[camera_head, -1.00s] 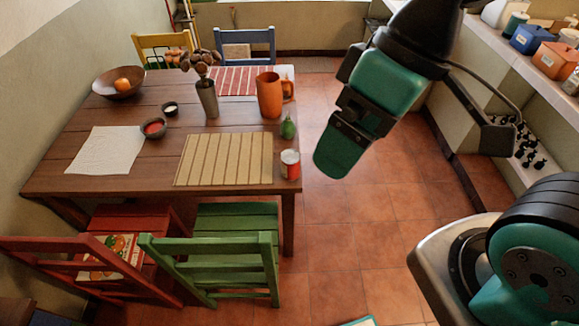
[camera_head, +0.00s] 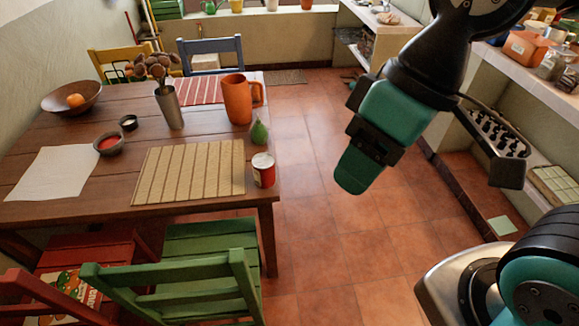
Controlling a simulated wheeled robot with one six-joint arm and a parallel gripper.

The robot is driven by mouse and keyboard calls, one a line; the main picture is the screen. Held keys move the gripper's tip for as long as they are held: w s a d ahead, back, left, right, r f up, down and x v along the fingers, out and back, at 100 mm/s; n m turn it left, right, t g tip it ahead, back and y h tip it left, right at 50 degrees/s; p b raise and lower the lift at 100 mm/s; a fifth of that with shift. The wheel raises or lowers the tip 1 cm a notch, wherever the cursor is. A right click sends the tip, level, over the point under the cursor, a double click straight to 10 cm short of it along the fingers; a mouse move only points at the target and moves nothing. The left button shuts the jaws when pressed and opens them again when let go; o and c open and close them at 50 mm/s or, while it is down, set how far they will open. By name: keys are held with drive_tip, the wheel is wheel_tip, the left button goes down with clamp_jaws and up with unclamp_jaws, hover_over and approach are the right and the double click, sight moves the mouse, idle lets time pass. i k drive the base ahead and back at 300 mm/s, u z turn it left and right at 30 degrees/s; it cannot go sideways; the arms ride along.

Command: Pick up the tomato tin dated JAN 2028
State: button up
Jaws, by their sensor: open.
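A small red tin with a pale top and a whitish patch (camera_head: 263,170) stands upright at the near right corner of the wooden table (camera_head: 100,212). It is too small to read any date or tell its contents. My gripper (camera_head: 357,172) hangs in the air to the right of the table, over the floor, apart from the tin. It is open, and nothing shows in it.
A green pear-shaped thing (camera_head: 259,132) and an orange jug (camera_head: 238,99) stand behind the tin. A slatted mat (camera_head: 190,172) lies to its left. A green chair (camera_head: 175,280) stands at the near side. The tiled floor (camera_head: 340,260) is clear right of the table.

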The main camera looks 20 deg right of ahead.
sight(263, 163)
drive_tip(key=z, duration=1.4)
drive_tip(key=i, duration=1.05)
drive_tip(key=u, duration=1.3)
